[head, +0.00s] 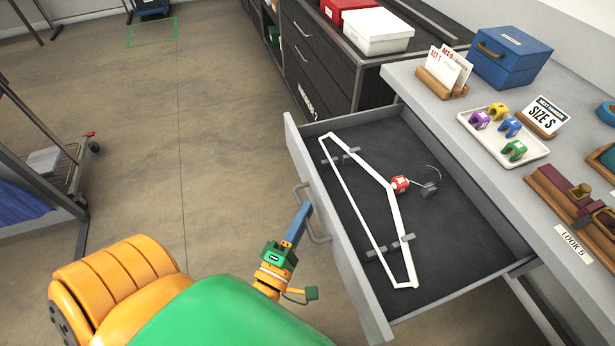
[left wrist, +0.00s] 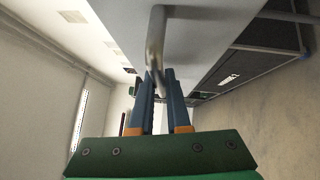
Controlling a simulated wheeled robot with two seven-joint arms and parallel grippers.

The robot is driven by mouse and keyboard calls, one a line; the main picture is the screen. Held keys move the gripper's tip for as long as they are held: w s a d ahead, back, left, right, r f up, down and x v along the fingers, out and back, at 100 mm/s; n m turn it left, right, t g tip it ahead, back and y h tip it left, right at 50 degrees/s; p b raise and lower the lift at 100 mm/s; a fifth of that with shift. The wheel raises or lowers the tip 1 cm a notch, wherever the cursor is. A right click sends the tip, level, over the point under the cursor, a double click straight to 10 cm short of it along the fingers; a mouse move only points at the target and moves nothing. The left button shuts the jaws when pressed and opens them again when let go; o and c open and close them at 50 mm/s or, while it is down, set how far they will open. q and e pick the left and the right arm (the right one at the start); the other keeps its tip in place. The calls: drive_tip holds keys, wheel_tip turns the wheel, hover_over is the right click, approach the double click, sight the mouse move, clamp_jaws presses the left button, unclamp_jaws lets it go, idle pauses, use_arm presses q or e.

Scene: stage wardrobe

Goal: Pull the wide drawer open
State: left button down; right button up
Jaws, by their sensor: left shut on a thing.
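The wide drawer (head: 455,215) is pulled well out from under the grey counter. A white hanger (head: 392,205) lies inside it on the dark bottom, with a red tag (head: 400,184) beside its neck. The drawer's grey bar handle (head: 308,213) is on its front. My left gripper (head: 304,212) is at the handle, its blue fingers shut on the bar. The left wrist view shows the handle (left wrist: 155,40) running down between the fingertips (left wrist: 157,80). My right gripper is in neither view.
The counter (head: 425,95) holds a blue box (head: 510,57), a white tray (head: 535,150) of coloured clips, and sign holders. A dark drawer cabinet (head: 315,60) stands behind. A wheeled rack (head: 45,160) is at left. The floor (head: 200,130) between is clear.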

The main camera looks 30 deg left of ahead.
use_arm(q)
drive_tip(key=shift+r, duration=0.1)
drive_tip(key=c, duration=0.9)
unclamp_jaws()
drive_tip(key=shift+a, duration=0.15)
drive_tip(key=s, duration=0.2)
drive_tip(key=s+b, duration=0.1)
drive_tip(key=s, duration=0.1)
drive_tip(key=s+d+f, duration=0.1)
drive_tip(key=s, duration=0.2)
drive_tip(key=shift+b, duration=0.4)
drive_tip(key=shift+f, duration=0.1)
